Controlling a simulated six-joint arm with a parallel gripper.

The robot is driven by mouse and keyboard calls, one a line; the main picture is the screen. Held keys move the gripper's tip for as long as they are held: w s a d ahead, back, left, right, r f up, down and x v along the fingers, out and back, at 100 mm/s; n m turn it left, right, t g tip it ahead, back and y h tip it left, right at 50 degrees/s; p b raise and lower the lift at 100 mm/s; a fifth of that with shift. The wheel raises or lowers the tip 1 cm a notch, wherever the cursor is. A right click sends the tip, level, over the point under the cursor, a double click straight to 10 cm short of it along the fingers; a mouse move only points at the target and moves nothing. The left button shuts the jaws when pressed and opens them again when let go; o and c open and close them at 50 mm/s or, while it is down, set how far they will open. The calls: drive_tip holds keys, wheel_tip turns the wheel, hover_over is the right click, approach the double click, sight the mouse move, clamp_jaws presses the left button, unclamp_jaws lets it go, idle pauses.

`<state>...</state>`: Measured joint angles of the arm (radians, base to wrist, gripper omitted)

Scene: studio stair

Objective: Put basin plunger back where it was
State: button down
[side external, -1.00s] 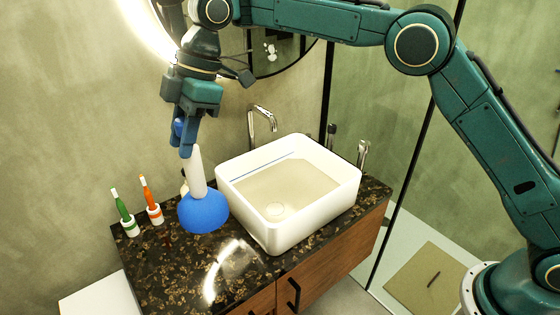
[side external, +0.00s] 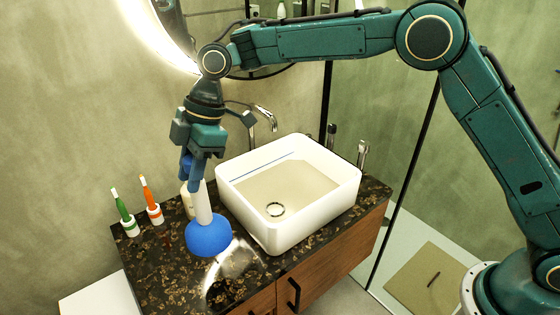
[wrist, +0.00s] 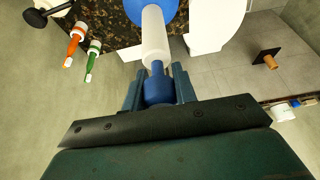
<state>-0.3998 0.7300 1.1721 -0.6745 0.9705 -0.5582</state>
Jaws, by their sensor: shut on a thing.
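The basin plunger has a white handle and a blue rubber cup (side external: 209,237). In the side view it is upright over the dark speckled counter, left of the white basin; whether the cup touches the counter I cannot tell. My gripper (side external: 194,170) points down and is shut on the top of the handle. In the wrist view, my gripper's fingers (wrist: 158,88) hold the handle's blue end, with the white handle (wrist: 155,35) reaching away toward the blue cup (wrist: 151,8), which is cut off by the frame edge.
The white basin (side external: 240,196) stands right of the plunger, with a chrome tap (side external: 266,118) behind. Green (side external: 123,210) and orange (side external: 149,196) toothbrushes stand in holders at the counter's left. A pale bottle (side external: 187,203) stands just behind the plunger. The counter's front left (side external: 155,275) is clear.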

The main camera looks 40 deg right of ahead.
sight(202, 219)
wheel_tip(202, 219, down, 8)
drive_tip(key=shift+f, duration=2.4)
drive_tip(key=c, duration=1.1)
unclamp_jaws()
drive_tip(key=shift+v, duration=6.15)
